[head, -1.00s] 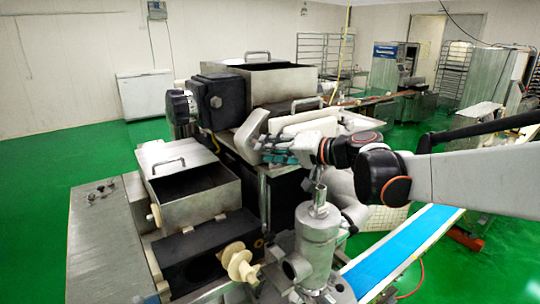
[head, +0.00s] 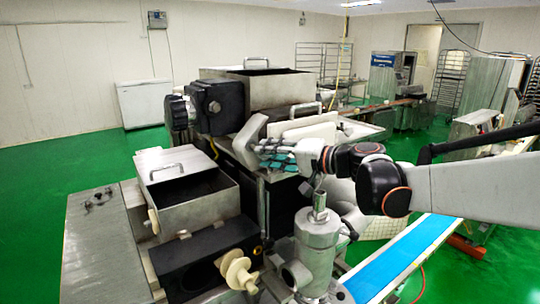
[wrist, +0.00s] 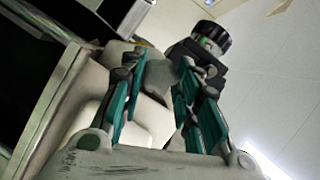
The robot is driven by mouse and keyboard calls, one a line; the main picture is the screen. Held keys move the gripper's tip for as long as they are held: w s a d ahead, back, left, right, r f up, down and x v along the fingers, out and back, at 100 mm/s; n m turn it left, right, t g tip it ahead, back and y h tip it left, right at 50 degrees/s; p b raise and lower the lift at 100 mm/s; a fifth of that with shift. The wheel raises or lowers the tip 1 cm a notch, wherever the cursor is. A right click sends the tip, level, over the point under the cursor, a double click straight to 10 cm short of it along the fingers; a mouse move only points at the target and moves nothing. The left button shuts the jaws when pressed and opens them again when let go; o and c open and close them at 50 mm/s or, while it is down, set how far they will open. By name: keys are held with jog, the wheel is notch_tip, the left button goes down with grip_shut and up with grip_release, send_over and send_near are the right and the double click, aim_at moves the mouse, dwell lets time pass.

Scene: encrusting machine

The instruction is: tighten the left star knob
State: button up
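Two pale cream star-like knobs show in the head view. The one further left (head: 153,221) is on the left side of the open metal box. The other knob (head: 238,272) sticks out at the front of the dark block, lower down. I cannot tell for sure which one the task means. My gripper (head: 268,157) is above and behind both knobs, apart from them, pointing left beside the machine's pale upper part. In the wrist view its teal-padded fingers (wrist: 158,85) are spread with a gap between them. Nothing is held, and neither cream knob is identifiable there.
The metal box (head: 194,205) and flat steel panel (head: 100,245) lie at left. A steel cylinder (head: 317,250) stands below my wrist. A blue conveyor belt (head: 405,258) runs at lower right. The large hopper (head: 265,88) rises behind. Green floor is open at far left.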

jog(key=o, duration=0.4)
jog(key=v, duration=1.2)
jog(key=shift+f, duration=0.1)
